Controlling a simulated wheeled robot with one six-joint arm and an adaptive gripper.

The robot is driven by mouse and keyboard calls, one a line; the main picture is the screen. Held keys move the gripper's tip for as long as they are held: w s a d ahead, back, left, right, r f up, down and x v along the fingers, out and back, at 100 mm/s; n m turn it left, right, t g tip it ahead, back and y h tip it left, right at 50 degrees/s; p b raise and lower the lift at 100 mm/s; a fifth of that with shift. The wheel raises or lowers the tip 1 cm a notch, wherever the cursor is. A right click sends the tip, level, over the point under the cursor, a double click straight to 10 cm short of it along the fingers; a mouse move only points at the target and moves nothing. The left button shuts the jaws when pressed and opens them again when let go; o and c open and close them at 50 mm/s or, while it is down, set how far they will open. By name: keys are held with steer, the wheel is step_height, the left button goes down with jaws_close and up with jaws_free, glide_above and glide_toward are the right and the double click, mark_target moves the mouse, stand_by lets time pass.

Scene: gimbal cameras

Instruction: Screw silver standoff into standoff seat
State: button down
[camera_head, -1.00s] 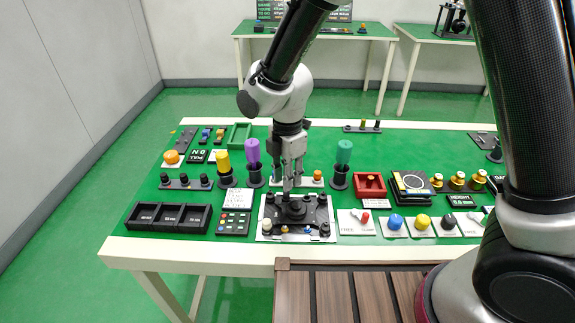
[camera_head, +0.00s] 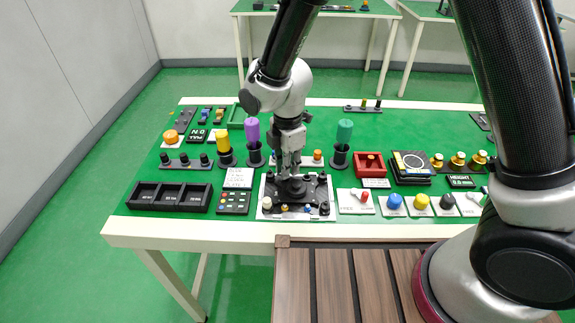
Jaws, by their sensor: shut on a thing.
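My gripper (camera_head: 289,172) points straight down over the black fixture plate (camera_head: 315,196) on its pale base near the table's front edge. Its fingers are shut just above the round black piece in the plate's middle. The silver standoff is too small or hidden between the fingers to make out clearly. I cannot tell which spot on the plate is the standoff seat. Small silver and brass pieces (camera_head: 285,208) show along the plate's front edge.
Purple (camera_head: 252,130), yellow (camera_head: 223,141) and green (camera_head: 344,131) cylinders stand in black holders behind the plate. A black three-part tray (camera_head: 170,197) and a button panel (camera_head: 234,202) lie left. A red box (camera_head: 369,164) and colored knobs (camera_head: 394,202) lie right.

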steer(key=m, duration=0.3)
steer(key=shift+m, duration=0.4)
stand_by(0.3)
steer(key=shift+s+m, duration=0.1)
steer(key=shift+m, duration=0.9)
steer(key=c, duration=1.8)
jaws_free()
steer(key=shift+m, duration=0.3)
steer(key=o, duration=0.4)
steer(key=shift+f, duration=0.1)
steer(key=shift+o, duration=0.2)
step_height(320, 180, up, 12)
